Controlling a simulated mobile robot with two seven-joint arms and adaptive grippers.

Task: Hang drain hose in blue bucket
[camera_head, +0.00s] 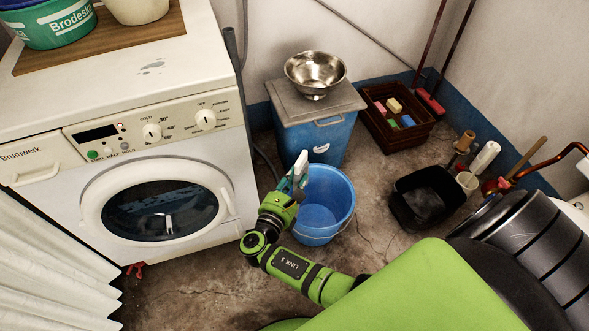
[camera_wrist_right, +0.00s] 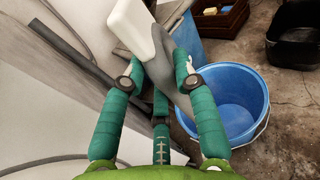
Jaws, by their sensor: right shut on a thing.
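The blue bucket (camera_head: 338,188) stands upright on the floor right of the washing machine. It also shows in the right wrist view (camera_wrist_right: 236,92), with its inside open to view. A dark grey hose (camera_head: 231,48) runs down along the machine's right side; a dark tube (camera_wrist_right: 62,47) shows at the left in the right wrist view. My right gripper (camera_head: 297,172) is shut on a white and grey piece (camera_wrist_right: 135,28), beside the bucket's left rim. I cannot tell whether this piece belongs to the hose. My left gripper is out of view.
The washing machine (camera_head: 60,190) stands at the left. A blue bin (camera_head: 332,140) with a steel bowl (camera_head: 315,70) on its lid stands behind the bucket. A brown crate (camera_head: 385,143) and a black tub (camera_head: 428,197) stand to the right. Floor right of the bucket is bare.

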